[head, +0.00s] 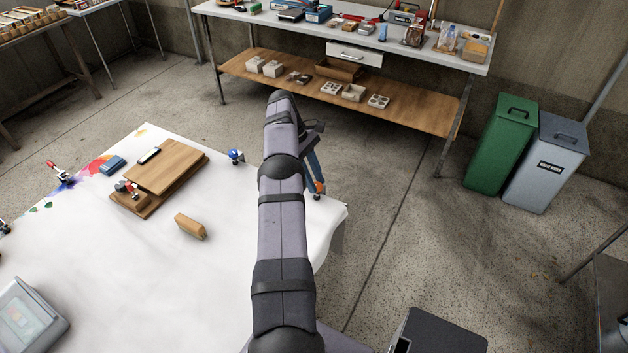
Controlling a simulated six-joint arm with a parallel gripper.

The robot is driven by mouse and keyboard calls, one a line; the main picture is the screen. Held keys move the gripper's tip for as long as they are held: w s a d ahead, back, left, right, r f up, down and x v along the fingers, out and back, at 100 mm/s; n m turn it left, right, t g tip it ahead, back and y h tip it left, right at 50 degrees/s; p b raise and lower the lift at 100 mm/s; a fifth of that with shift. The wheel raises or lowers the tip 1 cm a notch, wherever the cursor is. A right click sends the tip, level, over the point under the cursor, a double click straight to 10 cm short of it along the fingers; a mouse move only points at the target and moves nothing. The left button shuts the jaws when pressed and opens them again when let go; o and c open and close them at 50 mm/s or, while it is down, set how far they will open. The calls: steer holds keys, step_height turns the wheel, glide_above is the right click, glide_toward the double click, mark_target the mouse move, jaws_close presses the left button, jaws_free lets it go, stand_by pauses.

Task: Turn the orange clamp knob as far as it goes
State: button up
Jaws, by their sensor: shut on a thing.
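The orange clamp knob (319,187) shows as a small patch at the right corner of the white-covered table (270,240). My gripper (317,182) points down at that corner and is shut on the orange knob. My arm hides part of the gripper and the area to the left of it. The knob's turn angle and most of the clamp's body are too small or hidden to make out.
A clamp with a blue knob (236,156) stands at the table's back edge, and a red-handled clamp (60,174) at the left. Wooden boards (170,165), a tan block (190,226) and a grey device (28,318) lie on the table. Bare floor lies beyond the right edge.

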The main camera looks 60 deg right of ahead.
stand_by(0.6)
steer(key=o, duration=1)
steer(key=shift+r, duration=0.2)
steer(key=shift+r+p, duration=3.55)
steer(key=shift+r, duration=1.3)
steer(key=shift+o, duration=0.3)
